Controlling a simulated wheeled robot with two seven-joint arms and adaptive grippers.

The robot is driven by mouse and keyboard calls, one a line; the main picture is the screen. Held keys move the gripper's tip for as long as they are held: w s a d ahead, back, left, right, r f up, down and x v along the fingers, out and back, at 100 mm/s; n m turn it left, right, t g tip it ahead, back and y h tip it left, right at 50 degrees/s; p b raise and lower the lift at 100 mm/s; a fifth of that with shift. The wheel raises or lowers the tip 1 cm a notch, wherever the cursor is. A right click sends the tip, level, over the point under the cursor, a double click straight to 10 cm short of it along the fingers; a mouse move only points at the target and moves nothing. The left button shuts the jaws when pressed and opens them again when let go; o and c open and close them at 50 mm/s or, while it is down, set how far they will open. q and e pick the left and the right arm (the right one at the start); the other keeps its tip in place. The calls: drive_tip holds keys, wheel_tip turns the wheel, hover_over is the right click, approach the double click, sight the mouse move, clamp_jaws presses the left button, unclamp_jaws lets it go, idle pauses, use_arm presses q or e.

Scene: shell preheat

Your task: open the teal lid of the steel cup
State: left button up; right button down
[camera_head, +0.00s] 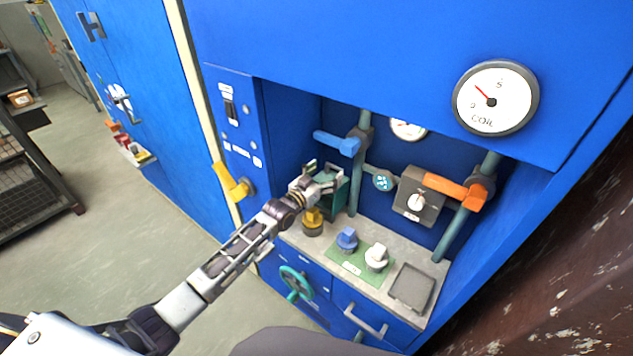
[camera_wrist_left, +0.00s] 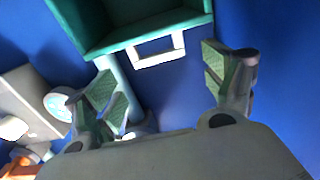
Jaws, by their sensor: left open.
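A dark teal box-like part (camera_head: 334,200) sits in the recess of the blue cabinet, partly hidden behind my left gripper (camera_head: 322,180). In the left wrist view the teal part (camera_wrist_left: 135,42) fills the top edge, with a pale rectangular loop handle (camera_wrist_left: 158,52) on its near side. I cannot tell which piece of it is the lid, and no steel cup is clearly seen. My left gripper also shows in the wrist view (camera_wrist_left: 160,80). Its fingers are spread and empty, just short of the loop handle. My right gripper is not in view.
A yellow-topped knob (camera_head: 313,219) stands below my gripper. A blue knob (camera_head: 347,238), a white knob (camera_head: 376,257) and a grey tray (camera_head: 411,287) are on the counter. Blue (camera_head: 337,143) and orange (camera_head: 452,187) valve handles stick out of the recess. A yellow lever (camera_head: 231,182) is left.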

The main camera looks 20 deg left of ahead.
use_arm(q)
drive_tip(key=v, duration=1.2)
idle(0.6)
drive_tip(key=shift+f, duration=0.1)
drive_tip(key=shift+f, duration=0.1)
idle(0.4)
